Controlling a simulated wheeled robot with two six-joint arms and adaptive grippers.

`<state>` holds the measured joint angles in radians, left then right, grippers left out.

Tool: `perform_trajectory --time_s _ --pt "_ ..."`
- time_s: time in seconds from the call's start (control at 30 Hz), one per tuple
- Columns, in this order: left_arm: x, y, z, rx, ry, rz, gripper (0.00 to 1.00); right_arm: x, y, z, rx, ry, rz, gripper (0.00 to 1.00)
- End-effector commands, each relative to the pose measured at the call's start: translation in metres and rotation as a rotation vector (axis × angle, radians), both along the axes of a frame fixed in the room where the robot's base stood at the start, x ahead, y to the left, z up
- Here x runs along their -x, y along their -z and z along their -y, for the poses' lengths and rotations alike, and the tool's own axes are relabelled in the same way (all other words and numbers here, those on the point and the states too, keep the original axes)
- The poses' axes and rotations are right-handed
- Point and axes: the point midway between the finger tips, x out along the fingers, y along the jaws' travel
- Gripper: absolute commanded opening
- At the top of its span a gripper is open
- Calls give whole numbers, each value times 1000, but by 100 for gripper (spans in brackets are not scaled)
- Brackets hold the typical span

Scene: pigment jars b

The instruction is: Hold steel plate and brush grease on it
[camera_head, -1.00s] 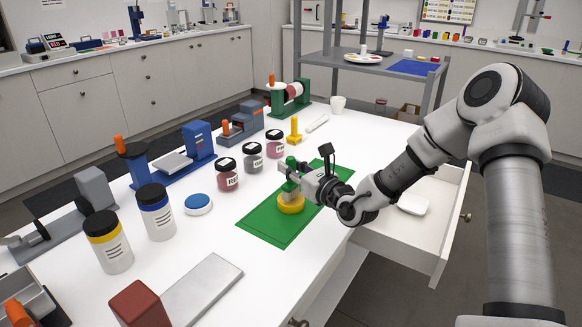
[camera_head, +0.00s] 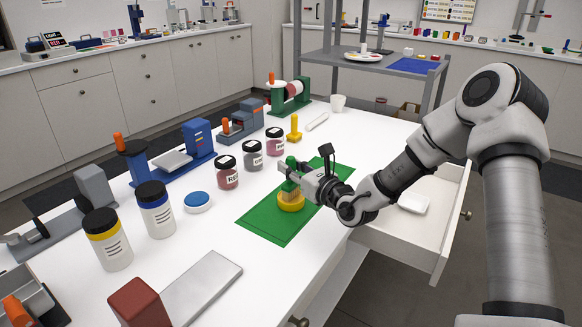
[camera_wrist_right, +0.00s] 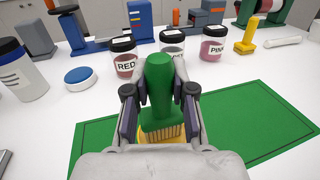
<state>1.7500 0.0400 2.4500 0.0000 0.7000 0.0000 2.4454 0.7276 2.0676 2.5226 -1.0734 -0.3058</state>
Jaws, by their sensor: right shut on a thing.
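My right gripper (camera_head: 287,176) is shut on a brush with a green handle (camera_wrist_right: 160,82) and pale bristles (camera_wrist_right: 163,132). The brush is upright, bristles down, over a round yellow dish (camera_head: 291,205) on the green mat (camera_head: 262,224). The bristles are at or inside the dish; I cannot tell whether they touch its contents. In the wrist view the handle stands between both fingers, and the gripper body hides most of the dish. A flat grey steel plate (camera_head: 206,288) lies at the table's front, apart from the mat. My left gripper is not in view.
A dark red block (camera_head: 138,303) stands beside the plate. Labelled pigment jars (camera_head: 227,173) and a blue-lidded tub (camera_head: 198,202) stand left of the mat. Taller jars (camera_head: 108,240) and bench devices line the left side. An open drawer (camera_head: 420,240) juts out below my right arm.

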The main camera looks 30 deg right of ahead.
Motion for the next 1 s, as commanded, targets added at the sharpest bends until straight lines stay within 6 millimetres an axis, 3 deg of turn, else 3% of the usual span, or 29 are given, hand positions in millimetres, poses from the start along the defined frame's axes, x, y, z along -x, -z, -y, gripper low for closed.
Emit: perform_trajectory --time_s 0.53,1.0 --pt "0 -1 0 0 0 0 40 0 1 0 0 -1 -5 0" --pt "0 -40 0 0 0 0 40 0 -44 0 -1 0 -2 0"
